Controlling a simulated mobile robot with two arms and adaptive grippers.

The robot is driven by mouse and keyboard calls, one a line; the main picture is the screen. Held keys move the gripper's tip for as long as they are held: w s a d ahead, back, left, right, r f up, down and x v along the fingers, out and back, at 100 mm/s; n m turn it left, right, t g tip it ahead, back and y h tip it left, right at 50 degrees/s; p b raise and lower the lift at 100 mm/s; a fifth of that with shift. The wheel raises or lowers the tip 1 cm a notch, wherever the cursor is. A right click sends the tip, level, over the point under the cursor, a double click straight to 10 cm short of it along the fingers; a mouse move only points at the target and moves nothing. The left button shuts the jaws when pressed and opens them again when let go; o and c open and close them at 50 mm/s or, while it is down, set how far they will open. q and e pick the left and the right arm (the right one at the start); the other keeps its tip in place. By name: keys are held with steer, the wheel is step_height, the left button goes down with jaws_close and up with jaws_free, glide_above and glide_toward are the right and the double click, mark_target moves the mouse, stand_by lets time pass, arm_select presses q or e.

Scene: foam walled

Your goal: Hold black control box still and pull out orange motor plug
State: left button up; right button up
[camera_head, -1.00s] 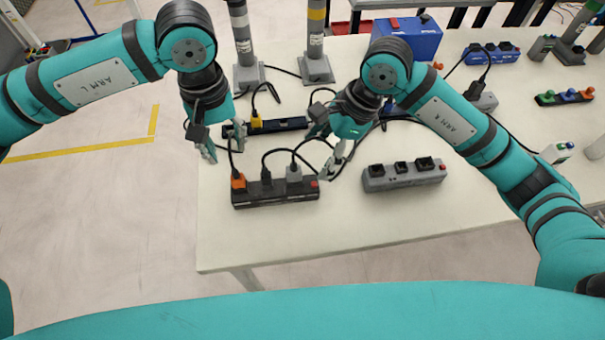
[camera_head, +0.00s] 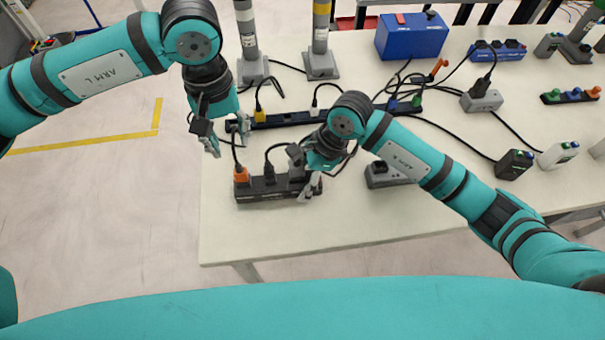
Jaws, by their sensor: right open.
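The black control box (camera_head: 262,194) lies near the front left of the white table. The orange motor plug (camera_head: 241,176) is seated in its left end, with a black cable rising from it. A black plug (camera_head: 270,173) sits beside it. My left gripper (camera_head: 228,140) is open and empty, above and behind the orange plug, apart from it. My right gripper (camera_head: 307,175) is open at the box's right end, with a finger low in front of that end. Its hand hides the right part of the box, and I cannot tell whether it touches.
Behind lies a long black strip (camera_head: 290,119) with plugs and cables. A grey socket box (camera_head: 383,176) is right of my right gripper, partly hidden by my arm. A blue case (camera_head: 411,40) and two grey posts stand at the back. The front table strip is clear.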

mark_target(238, 165)
steer(key=c, duration=1.2)
arm_select(q)
steer(key=shift+o, duration=0.2)
arm_select(e)
steer(key=shift+c, duration=1.2)
arm_select(q)
steer(key=shift+o, duration=0.7)
steer(key=n, duration=0.8)
steer(key=shift+s+n, duration=0.1)
steer(key=shift+n, duration=0.3)
steer(key=n, duration=0.7)
steer(key=shift+f, duration=0.35)
step_height(238, 165, down, 11)
steer(key=shift+f, duration=0.15)
